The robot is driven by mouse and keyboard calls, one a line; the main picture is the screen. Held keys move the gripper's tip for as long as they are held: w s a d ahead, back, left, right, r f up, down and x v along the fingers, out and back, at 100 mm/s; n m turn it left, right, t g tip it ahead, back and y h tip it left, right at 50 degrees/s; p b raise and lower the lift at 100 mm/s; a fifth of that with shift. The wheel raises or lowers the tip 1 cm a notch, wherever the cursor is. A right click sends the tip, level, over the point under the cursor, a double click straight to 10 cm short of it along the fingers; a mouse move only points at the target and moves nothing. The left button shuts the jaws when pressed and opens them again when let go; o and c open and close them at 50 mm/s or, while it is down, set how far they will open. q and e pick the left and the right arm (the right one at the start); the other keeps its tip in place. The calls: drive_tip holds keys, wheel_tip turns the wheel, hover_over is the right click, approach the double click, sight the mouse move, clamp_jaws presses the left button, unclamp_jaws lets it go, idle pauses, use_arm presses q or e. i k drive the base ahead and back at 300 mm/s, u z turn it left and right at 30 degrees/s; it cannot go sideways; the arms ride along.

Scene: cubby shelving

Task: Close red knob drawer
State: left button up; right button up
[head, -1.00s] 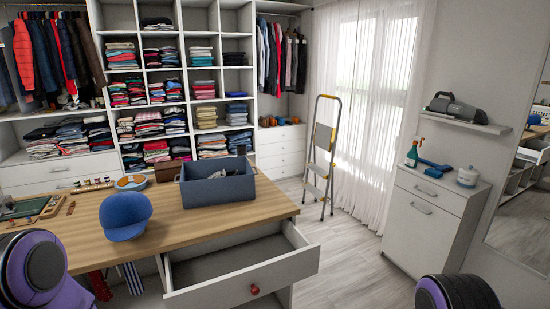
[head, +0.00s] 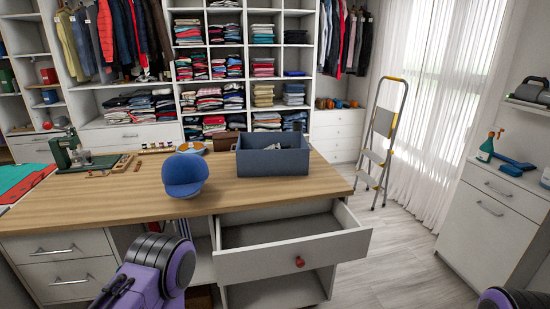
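The drawer with the red knob (head: 299,262) is pulled out from the right part of the wooden-topped table (head: 120,205). Its white front panel (head: 265,263) stands well forward of the table, and its grey inside looks empty. An open shelf space shows below it. A purple and black part of my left arm shows at the bottom, left of the drawer and apart from it. A part of my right arm shows at the bottom right corner. Neither gripper's fingers are in view.
A blue cap (head: 184,176) and a grey-blue bin (head: 272,158) sit on the tabletop. A sewing machine (head: 72,150) stands at its left. A stepladder (head: 384,140) and a white cabinet (head: 490,220) stand to the right. The floor (head: 395,250) between table and cabinet is clear.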

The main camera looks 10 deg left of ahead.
sight(262, 243)
drive_tip(key=z, duration=1.05)
drive_tip(key=i, duration=0.45)
drive_tip(key=u, duration=1.35)
